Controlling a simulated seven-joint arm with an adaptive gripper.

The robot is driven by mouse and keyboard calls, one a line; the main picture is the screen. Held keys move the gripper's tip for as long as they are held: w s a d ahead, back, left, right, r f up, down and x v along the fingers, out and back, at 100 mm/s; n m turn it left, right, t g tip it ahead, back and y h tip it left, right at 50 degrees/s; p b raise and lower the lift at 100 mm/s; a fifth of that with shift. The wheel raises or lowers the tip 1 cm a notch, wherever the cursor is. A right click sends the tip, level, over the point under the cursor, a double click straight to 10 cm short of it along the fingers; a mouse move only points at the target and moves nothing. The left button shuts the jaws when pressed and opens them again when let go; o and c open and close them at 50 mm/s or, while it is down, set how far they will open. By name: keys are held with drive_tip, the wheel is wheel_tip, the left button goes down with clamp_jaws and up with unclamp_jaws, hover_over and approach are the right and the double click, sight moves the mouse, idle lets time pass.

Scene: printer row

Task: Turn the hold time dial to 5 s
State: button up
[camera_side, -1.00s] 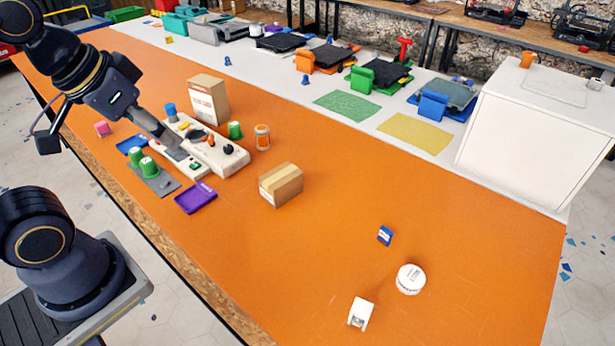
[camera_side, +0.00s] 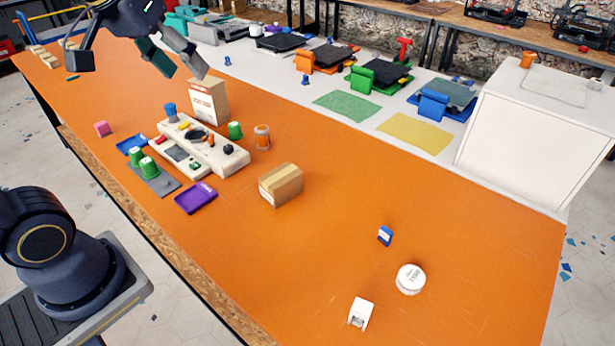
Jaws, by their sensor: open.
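The cream-coloured device (camera_side: 215,158) sits on the orange table at centre left, with several knobs and buttons on its top. A black knob (camera_side: 228,149) is at its right end, and an orange knob (camera_side: 211,139) and a dark round part (camera_side: 196,135) are near its middle. The dial labels and pointer settings are too small to read, so I cannot tell which knob is the hold time dial. My gripper (camera_side: 187,72) is open and empty, high above and behind the device, near the top of the tall carton. It touches none of the knobs.
A tall carton (camera_side: 209,103) stands behind the device. Green cups (camera_side: 149,165) stand on a grey mat in front of it, beside a purple tray (camera_side: 196,198). An orange-and-white jar (camera_side: 262,137) and a small carton (camera_side: 281,185) are to the right. The table's right half is mostly clear.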

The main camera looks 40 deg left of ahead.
drive_tip(key=w+a+r+n+g, duration=0.15)
drive_tip(key=w+a, duration=0.25)
drive_tip(key=w, duration=0.4)
drive_tip(key=n+g, duration=0.4)
drive_tip(key=n, duration=0.2)
hover_over(228, 147)
wheel_tip(228, 147, down, 22)
wheel_tip(228, 147, down, 16)
drive_tip(key=shift+r, duration=0.1)
clamp_jaws()
